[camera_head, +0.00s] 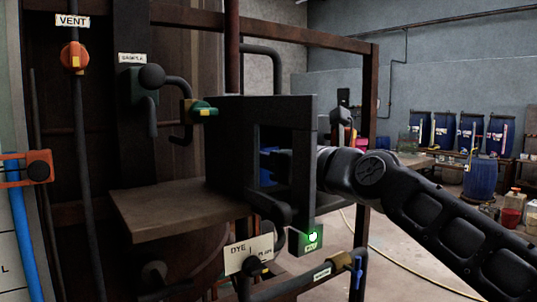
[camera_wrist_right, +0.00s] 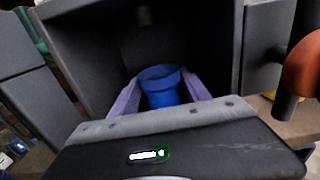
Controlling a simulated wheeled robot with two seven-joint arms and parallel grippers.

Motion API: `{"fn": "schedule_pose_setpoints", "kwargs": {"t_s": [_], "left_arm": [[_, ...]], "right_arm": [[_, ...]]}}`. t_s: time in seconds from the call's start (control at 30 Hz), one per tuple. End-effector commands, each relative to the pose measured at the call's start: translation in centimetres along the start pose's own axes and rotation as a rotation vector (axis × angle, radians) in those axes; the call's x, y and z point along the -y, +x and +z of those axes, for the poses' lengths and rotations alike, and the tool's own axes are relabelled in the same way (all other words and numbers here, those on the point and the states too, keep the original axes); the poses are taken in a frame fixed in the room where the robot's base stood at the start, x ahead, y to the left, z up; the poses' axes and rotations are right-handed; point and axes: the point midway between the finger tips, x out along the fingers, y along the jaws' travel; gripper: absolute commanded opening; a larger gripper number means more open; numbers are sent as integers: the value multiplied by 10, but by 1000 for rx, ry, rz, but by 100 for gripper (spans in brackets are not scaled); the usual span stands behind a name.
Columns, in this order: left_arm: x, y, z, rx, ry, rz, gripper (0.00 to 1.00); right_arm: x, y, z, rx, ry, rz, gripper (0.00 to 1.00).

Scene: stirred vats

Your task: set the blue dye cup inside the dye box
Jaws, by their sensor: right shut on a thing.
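The dye box (camera_head: 224,140) is a dark, open-fronted box on a wooden shelf. In the right wrist view its dark inner walls (camera_wrist_right: 90,50) surround the blue dye cup (camera_wrist_right: 163,88). The cup looks upright, and its base is hidden, so I cannot tell whether it touches the floor of the box. My right gripper (camera_wrist_right: 160,92) is shut on the cup, with one purple finger on each side. In the head view the right arm enters from the right, and only a bit of blue (camera_head: 267,168) shows through the opening. My left gripper is not in view.
The wooden shelf (camera_head: 150,215) extends left of the box. Pipes, a green-lit fitting (camera_head: 312,237) and a blue-handled valve (camera_head: 350,263) lie below and in front. A rusty frame post (camera_head: 367,110) stands behind my right arm. Blue drums (camera_head: 445,130) are far back.

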Motion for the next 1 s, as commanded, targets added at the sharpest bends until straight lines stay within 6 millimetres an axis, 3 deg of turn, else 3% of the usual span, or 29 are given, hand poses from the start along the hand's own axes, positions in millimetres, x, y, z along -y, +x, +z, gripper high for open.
{"fn": "schedule_pose_setpoints", "kwargs": {"t_s": [0.13,0.17,0.4,0.77,1.0], "left_arm": [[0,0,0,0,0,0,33],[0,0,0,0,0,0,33],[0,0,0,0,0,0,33],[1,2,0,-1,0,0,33],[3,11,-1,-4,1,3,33]], "right_arm": [[0,0,-1,-2,0,1,6],[0,1,-2,-4,0,1,56],[0,1,-1,-3,0,1,76],[0,-4,-1,-2,-1,1,76],[0,-36,-2,0,0,1,76]]}}
